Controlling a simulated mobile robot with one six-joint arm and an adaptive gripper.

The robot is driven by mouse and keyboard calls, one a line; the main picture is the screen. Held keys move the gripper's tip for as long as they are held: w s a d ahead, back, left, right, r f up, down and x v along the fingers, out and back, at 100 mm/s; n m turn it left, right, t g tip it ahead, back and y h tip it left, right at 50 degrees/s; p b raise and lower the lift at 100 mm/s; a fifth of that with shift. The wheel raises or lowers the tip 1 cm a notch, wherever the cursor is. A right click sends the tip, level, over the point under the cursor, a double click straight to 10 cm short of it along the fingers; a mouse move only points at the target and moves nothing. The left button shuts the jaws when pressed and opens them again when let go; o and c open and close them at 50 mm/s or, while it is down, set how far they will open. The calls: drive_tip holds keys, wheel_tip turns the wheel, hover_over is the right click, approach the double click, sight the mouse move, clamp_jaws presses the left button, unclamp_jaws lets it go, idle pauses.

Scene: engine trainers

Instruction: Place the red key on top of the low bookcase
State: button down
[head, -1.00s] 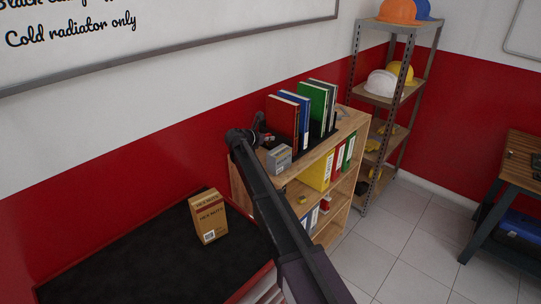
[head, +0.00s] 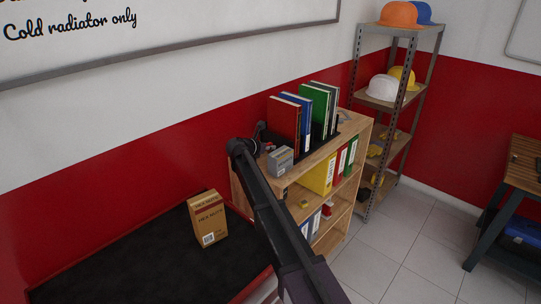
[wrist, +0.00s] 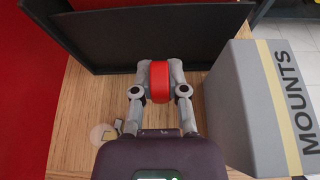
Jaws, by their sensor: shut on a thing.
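The red key (wrist: 159,82) shows in the wrist view as a rounded red piece between the fingertips. My gripper (wrist: 158,80) is shut on it, just over the wooden top of the low bookcase (wrist: 80,100). I cannot tell whether the key touches the wood. In the head view the low bookcase (head: 352,122) stands against the red wall, and my gripper (head: 266,146) is at the left end of its top, left of the books. The key is too small to make out clearly there.
A grey "MOUNTS" box (wrist: 250,108) stands close on the right of my gripper. A black book holder (wrist: 150,40) is ahead. A small clear round item (wrist: 103,133) lies left. A brown carton (head: 208,218) stands on the black-topped bench (head: 120,262).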

drive_tip(key=shift+f+b, duration=1.25)
drive_tip(key=shift+f, duration=0.3)
drive_tip(key=shift+f, duration=0.15)
drive_tip(key=c, duration=0.7)
unclamp_jaws()
drive_tip(key=shift+o, duration=0.2)
drive_tip(key=shift+r, duration=0.2)
drive_tip(key=shift+s+a+r, duration=0.1)
drive_tip(key=shift+s+r, duration=0.05)
drive_tip(key=p+v, duration=0.4)
drive_tip(key=v, duration=0.5)
drive_tip(key=shift+s+a+r, duration=0.15)
drive_tip(key=shift+s+a, duration=0.05)
drive_tip(key=shift+s, duration=0.05)
drive_tip(key=shift+p+v, duration=0.35)
drive_tip(key=shift+v, duration=0.6)
